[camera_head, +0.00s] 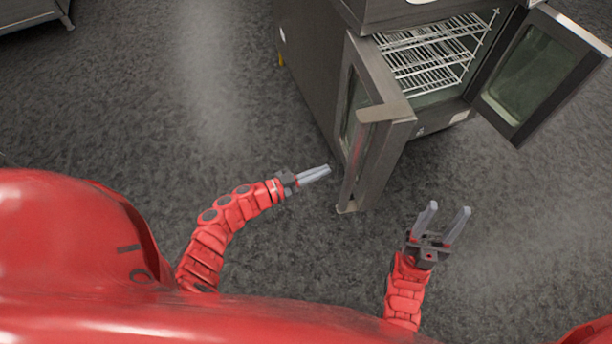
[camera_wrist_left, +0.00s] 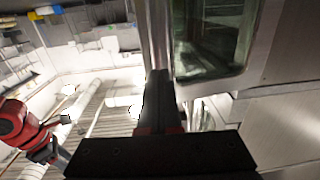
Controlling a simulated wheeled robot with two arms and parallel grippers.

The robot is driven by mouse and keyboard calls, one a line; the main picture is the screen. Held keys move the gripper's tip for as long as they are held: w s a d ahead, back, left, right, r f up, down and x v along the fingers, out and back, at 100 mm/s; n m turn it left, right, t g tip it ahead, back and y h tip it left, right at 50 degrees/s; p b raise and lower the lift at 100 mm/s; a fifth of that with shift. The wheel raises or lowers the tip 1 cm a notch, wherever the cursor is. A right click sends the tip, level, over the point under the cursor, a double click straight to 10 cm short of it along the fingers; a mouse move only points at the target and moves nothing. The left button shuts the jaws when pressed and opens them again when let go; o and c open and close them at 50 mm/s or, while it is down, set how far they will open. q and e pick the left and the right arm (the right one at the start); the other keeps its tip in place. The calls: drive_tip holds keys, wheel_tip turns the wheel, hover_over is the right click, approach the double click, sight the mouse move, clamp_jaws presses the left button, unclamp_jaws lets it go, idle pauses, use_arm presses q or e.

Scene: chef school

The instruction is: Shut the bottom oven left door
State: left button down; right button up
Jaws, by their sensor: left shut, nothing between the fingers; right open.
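The bottom oven's left door (camera_head: 384,112), a metal frame with a glass pane, stands open and swung out toward me. My left gripper (camera_head: 329,170) is shut and empty. Its fingertips are just left of this door, near its lower front part; I cannot tell whether they touch it. In the left wrist view the closed fingers (camera_wrist_left: 157,88) point along a metal-framed glass panel (camera_wrist_left: 252,38), which looks like part of the door. My right gripper (camera_head: 450,208) is open and empty, to the right of the left door and in front of the oven.
The oven's right door (camera_head: 530,80) also stands open, swung out to the right. Wire racks (camera_head: 425,55) show inside the oven (camera_head: 312,70). The grey floor (camera_head: 140,110) is clear around my arms. A metal unit (camera_head: 30,14) stands at the far upper left.

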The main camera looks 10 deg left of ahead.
sight(350, 161)
use_arm(q)
drive_tip(key=x, duration=0.6)
drive_tip(key=shift+w+d, duration=0.1)
drive_tip(key=shift+d, duration=0.15)
